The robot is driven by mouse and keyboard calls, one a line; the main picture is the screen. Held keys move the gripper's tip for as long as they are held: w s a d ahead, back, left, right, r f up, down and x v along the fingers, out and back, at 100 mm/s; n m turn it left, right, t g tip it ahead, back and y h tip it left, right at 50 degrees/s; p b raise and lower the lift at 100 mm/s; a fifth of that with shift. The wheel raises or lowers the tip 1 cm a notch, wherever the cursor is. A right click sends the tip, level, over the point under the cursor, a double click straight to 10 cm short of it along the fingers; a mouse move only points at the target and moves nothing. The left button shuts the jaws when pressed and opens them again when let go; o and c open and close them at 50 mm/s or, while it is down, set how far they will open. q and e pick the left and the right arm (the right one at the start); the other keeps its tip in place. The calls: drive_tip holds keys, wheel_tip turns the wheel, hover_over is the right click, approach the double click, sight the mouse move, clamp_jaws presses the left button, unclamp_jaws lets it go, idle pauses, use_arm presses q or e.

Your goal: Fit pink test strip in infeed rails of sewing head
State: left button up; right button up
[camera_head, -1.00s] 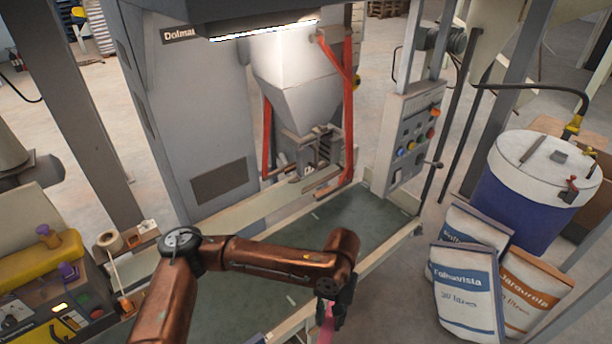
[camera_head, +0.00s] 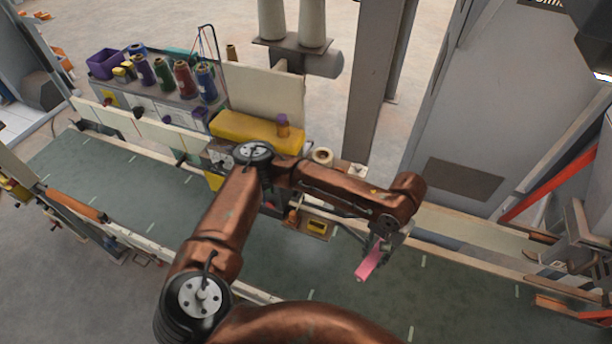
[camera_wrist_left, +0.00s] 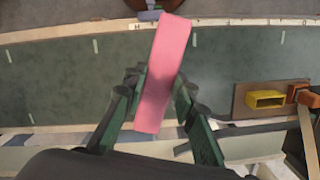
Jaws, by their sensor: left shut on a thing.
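The pink test strip (camera_head: 370,264) is held in my left gripper (camera_head: 378,246), above the green conveyor belt in the head view. In the left wrist view the pink strip (camera_wrist_left: 163,75) stands out between the two dark green fingers (camera_wrist_left: 160,105), tilted slightly, its far end reaching toward the belt's edge. The yellow sewing head (camera_head: 250,130) stands behind the belt, left of my gripper, partly covered by my left arm. Its infeed rails cannot be made out clearly behind the arm. My right gripper is not in view.
Several thread cones (camera_head: 185,80) and a purple bin (camera_head: 106,64) stand on the bench at back left. A small board with a yellow block (camera_head: 317,227) sits at the belt's far edge. A grey post (camera_head: 378,85) rises behind. The belt (camera_head: 110,185) is clear at left.

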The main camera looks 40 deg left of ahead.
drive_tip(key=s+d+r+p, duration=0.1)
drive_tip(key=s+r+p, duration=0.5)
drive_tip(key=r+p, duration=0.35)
use_arm(q)
drive_tip(key=w+a+r+m+y+p, duration=0.1)
drive_tip(key=w+a+m+p, duration=0.15)
drive_tip(key=a+m, duration=0.4)
drive_tip(key=w+a+r+m+t+p, duration=0.1)
drive_tip(key=w+a+m+p, duration=0.15)
drive_tip(key=a, duration=0.65)
drive_tip(key=w+a+r+m+y+p, duration=0.1)
drive_tip(key=w+a+r+m, duration=0.1)
drive_tip(key=w+a+m, duration=0.45)
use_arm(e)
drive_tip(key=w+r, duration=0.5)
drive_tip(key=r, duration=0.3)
use_arm(q)
wheel_tip(320, 180, down, 6)
drive_tip(key=s+a+n+b, duration=0.1)
drive_tip(key=s+a+b, duration=0.1)
drive_tip(key=b, duration=0.4)
drive_tip(key=shift+s+f, duration=0.15)
drive_tip(key=shift+s, duration=0.25)
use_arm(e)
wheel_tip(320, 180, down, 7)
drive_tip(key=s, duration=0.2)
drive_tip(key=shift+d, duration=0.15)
